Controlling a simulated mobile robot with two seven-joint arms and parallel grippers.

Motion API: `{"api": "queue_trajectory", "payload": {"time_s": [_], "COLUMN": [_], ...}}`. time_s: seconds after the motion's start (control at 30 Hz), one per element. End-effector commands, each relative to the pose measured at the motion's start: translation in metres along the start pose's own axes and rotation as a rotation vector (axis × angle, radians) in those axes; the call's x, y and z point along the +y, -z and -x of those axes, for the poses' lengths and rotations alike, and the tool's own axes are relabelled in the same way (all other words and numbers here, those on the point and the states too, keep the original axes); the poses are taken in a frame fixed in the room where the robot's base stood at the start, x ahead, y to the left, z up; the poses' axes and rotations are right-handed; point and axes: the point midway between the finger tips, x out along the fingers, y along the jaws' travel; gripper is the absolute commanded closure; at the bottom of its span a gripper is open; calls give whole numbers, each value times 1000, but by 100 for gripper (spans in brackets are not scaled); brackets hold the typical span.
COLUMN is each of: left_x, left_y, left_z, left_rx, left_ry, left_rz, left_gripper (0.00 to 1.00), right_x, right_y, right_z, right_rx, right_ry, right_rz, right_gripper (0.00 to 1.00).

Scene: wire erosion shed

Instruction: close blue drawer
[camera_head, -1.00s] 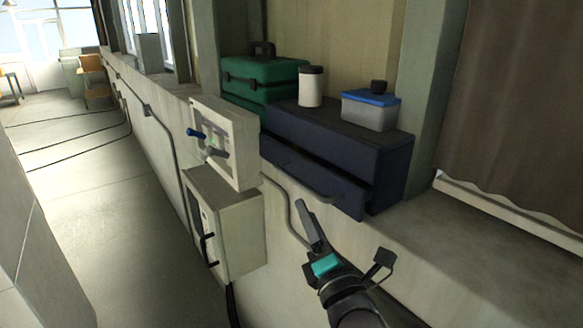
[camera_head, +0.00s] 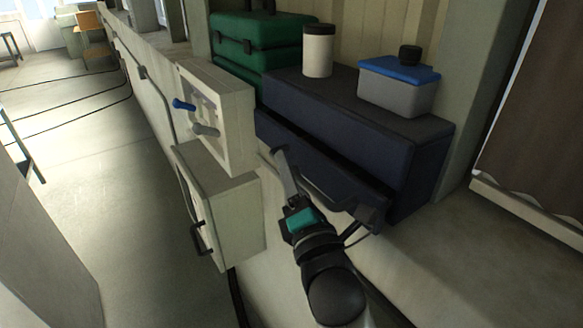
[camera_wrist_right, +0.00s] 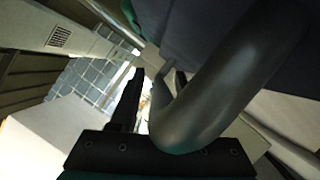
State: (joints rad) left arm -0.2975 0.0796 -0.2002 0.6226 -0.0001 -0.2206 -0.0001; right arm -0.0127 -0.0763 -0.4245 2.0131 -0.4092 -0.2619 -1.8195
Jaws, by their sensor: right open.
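The dark blue drawer (camera_head: 305,152) sits in a long dark blue box (camera_head: 400,150) on the ledge. It stands a little open, with a dark gap along its top edge. My right gripper (camera_head: 328,196) is in front of the drawer, at its handle. Its fingers are apart, one to the left and one at the drawer's right end. In the right wrist view a thick dark curved bar, which looks like the drawer handle (camera_wrist_right: 215,90), is very close and hides one finger. I cannot tell whether the gripper touches it. My left gripper is out of view.
A white jar (camera_head: 318,52) and a blue-lidded tub (camera_head: 398,88) stand on the box. A green case (camera_head: 262,42) is behind it. White wall boxes (camera_head: 222,115) project at the left. The ledge (camera_head: 465,235) at right is bare.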

Motion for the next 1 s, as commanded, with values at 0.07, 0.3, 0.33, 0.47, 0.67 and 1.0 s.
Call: {"api": "queue_trajectory", "payload": {"time_s": [0.07,0.3,0.33,0.47,0.67,1.0], "left_x": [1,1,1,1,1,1], "left_y": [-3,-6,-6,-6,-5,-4], "left_z": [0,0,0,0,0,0], "left_rx": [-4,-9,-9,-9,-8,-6], "left_ry": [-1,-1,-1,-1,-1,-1], "left_rz": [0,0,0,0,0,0], "left_gripper": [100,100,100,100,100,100], "right_x": [0,0,0,0,0,0], "right_y": [0,0,0,0,0,-1], "right_z": [0,0,0,0,0,0], "right_rx": [0,0,0,0,-1,-1], "right_ry": [0,0,0,0,-1,-1], "right_rz": [0,0,0,0,1,1], "right_gripper": [53,79,82,97,100,100]}}
